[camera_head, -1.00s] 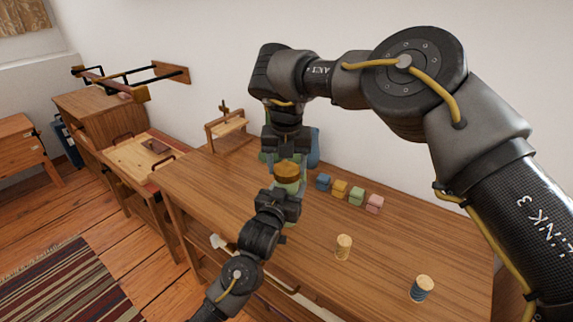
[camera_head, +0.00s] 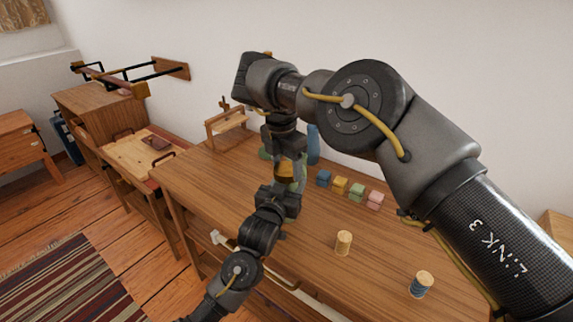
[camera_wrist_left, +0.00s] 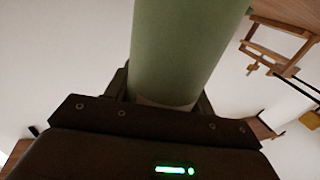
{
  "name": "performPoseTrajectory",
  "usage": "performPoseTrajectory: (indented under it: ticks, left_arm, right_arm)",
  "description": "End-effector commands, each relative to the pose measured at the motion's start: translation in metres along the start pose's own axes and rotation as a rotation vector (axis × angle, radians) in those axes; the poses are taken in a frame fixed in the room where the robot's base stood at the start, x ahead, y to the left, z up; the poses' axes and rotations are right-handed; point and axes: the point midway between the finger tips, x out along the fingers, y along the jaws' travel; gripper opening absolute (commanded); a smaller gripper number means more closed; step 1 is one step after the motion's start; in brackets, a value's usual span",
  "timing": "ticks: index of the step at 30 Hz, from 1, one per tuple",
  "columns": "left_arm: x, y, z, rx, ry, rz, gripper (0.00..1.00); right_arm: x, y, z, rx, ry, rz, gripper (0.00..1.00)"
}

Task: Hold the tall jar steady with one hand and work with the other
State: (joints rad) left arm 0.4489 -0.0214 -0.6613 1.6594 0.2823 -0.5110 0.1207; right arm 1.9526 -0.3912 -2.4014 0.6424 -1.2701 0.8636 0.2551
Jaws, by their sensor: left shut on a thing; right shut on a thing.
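The tall green jar (camera_head: 301,172) stands upright on the wooden table, mostly hidden by my grippers. Its brown-yellow lid (camera_head: 285,171) shows between the fingers of my right gripper (camera_head: 289,164). That gripper comes down from above and is shut on the lid. My left gripper (camera_head: 283,191) reaches in from the front and is shut on the jar's body. In the left wrist view the plain green jar wall (camera_wrist_left: 185,50) fills the space between the jaws. Whether the lid is seated or lifted is hidden.
Blue, yellow, green and pink blocks (camera_head: 340,185) stand in a row on the table (camera_head: 225,190). Two spools (camera_head: 344,243) (camera_head: 421,284) stand nearer the front. A blue container (camera_head: 313,145) and a wooden stand (camera_head: 226,125) are behind.

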Motion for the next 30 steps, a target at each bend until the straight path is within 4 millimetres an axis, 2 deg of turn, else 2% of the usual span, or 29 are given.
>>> performPoseTrajectory:
  ticks: [4, 12, 13, 17, 23, 28, 30]
  left_arm:
    - [-0.0002, 0.0011, 0.0006, 0.0, -0.001, 0.002, 0.0]
    - [-0.0002, 0.0011, 0.0007, 0.0, -0.001, 0.002, 0.0]
    - [-0.0002, 0.0011, 0.0007, 0.0, -0.001, 0.002, 0.0]
    - [-0.0002, 0.001, 0.0007, 0.0, -0.001, 0.002, 0.0]
    - [-0.0002, 0.0009, 0.0007, 0.0, -0.001, 0.002, 0.0]
    - [-0.0002, 0.0008, 0.0008, 0.0, -0.002, 0.002, 0.0]
    - [-0.0002, 0.0008, 0.0008, 0.0, -0.002, 0.002, 0.0]
  right_arm:
    - [-0.0009, 0.0001, 0.0005, 0.087, -0.002, -0.011, 0.35]
    - [-0.0009, 0.0, 0.0005, 0.093, -0.001, -0.012, 0.35]
    - [-0.0009, 0.0, 0.0005, 0.092, -0.001, -0.012, 0.62]
    - [-0.0007, -0.0001, 0.0005, 0.092, -0.001, -0.012, 0.79]
    - [-0.0005, -0.0002, 0.0004, 0.091, -0.001, -0.012, 0.82]
    - [-0.0003, -0.0003, 0.0004, 0.091, -0.001, -0.013, 1.0]
    - [-0.0003, -0.0003, 0.0003, 0.091, 0.0, -0.013, 1.0]
